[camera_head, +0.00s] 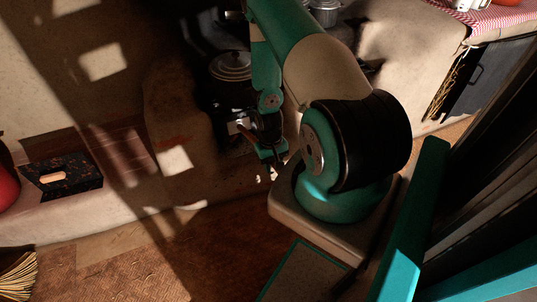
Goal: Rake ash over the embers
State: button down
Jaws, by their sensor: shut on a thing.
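The mud hearth (172,98) curves around a dark, shadowed opening left of my arm. My gripper (268,152) points down at the front of this opening, low near the hearth floor. It is shut on a thin reddish-brown piece (244,132), which looks like part of a handle; its far end is lost in shadow. Small pale spots show below the gripper, too small to tell whether they are ash. I cannot make out embers or an ash heap; shadow and my arm hide much of the opening.
A dark lidded pot (231,67) stands on the hearth just behind my gripper. A dark patterned box (62,177) and a red rounded vessel (7,180) sit on the left ledge. A straw broom (17,274) lies at the lower left.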

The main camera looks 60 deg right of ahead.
jog(key=s+a+p, duration=0.2)
jog(key=s+a, duration=0.4)
jog(key=s, duration=0.4)
dwell(0.9)
